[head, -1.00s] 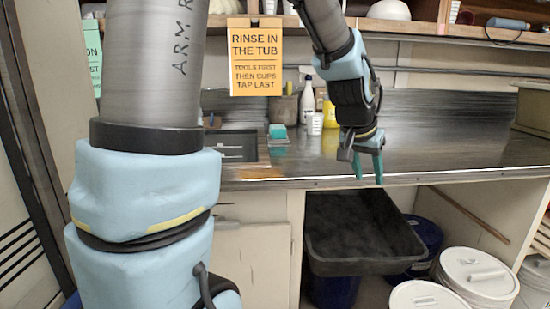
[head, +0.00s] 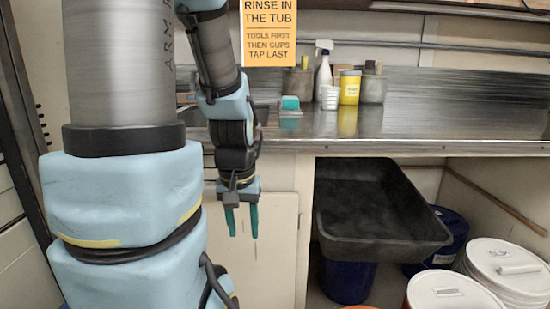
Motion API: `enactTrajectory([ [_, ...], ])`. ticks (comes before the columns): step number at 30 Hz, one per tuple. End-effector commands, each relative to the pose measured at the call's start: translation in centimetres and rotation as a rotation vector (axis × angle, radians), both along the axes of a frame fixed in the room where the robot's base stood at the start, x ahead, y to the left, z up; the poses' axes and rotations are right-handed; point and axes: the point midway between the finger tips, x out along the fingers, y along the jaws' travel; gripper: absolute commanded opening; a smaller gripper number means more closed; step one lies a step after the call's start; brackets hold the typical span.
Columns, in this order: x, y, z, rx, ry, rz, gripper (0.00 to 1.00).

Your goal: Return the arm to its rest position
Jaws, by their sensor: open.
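My gripper (head: 241,222) hangs from my arm left of the picture's middle, fingers pointing down. Its two teal fingers are apart with nothing between them. It is in front of the pale cabinet door (head: 275,250), below the counter's front edge and left of the black tub. My arm's upper links fill the left of the view.
A black tub (head: 385,245) sits under the counter (head: 450,115), on a blue bucket (head: 347,281). White-lidded buckets (head: 508,262) stand at lower right. A spray bottle (head: 323,75), white cup (head: 330,97) and yellow container (head: 350,87) stand on the counter. An orange sign (head: 269,32) hangs above.

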Motion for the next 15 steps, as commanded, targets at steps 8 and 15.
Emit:
enactTrajectory([
  [8,0.1,-0.1,4.5,0.000,-0.002,-0.003,0.46],
  [15,0.1,-0.1,9.3,-0.001,-0.003,-0.003,0.46],
])
